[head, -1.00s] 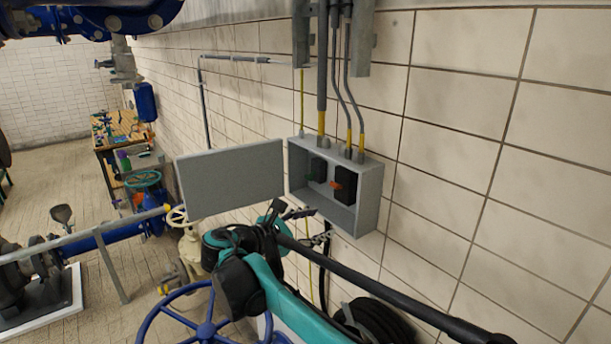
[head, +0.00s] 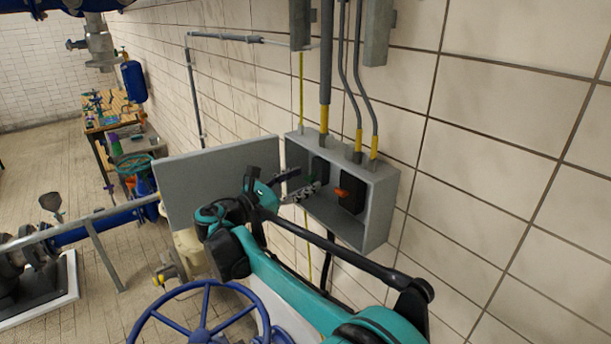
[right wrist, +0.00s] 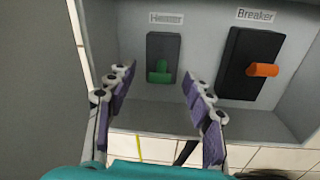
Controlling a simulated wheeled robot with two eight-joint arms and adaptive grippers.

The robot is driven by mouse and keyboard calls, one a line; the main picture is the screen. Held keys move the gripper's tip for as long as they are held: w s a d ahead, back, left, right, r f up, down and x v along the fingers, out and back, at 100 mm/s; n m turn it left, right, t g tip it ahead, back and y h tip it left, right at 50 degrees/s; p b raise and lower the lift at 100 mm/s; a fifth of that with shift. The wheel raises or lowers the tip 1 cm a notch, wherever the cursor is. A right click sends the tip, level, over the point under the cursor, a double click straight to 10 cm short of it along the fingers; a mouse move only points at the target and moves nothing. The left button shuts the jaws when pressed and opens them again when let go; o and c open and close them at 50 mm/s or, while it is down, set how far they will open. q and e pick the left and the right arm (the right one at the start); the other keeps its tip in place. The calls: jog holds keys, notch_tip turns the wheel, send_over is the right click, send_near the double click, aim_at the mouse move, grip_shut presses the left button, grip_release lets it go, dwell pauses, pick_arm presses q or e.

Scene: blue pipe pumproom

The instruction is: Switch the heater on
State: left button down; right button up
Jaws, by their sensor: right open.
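The heater switch (right wrist: 163,62) is a dark plate with a green lever (right wrist: 160,72), under a "Heater" label in the right wrist view. In the head view the heater switch (head: 319,168) sits on the left inside the open grey box (head: 378,215). The breaker (right wrist: 250,62), black with an orange lever (right wrist: 263,70), is to its right. My right gripper (right wrist: 158,90) is open and empty, its fingers on either side of and below the green lever, with no clear contact. In the head view the right gripper (head: 298,184) is at the box's front opening. My left gripper is not seen.
The box's grey door (head: 205,190) stands open to the left, beside my right arm. A blue handwheel (head: 203,330) is below the arm. Cables enter the box from above. The tiled wall (head: 490,180) to the right is bare.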

jog(key=shift+x, duration=0.8)
jog(key=shift+s+a, duration=0.1)
jog(key=shift+s, duration=0.15)
jog(key=shift+w, duration=0.15)
jog(key=c, duration=1.1)
jog(key=r+g+y+p, duration=0.2)
jog(key=p, duration=0.1)
jog(key=shift+y+p, duration=0.35)
jog(key=shift+y, duration=0.05)
jog(key=shift+g+y+p, duration=0.6)
jog(key=shift+p, duration=0.05)
jog(key=shift+m, duration=0.3)
jog(key=o, duration=1.1)
jog(key=shift+w+f, duration=0.1)
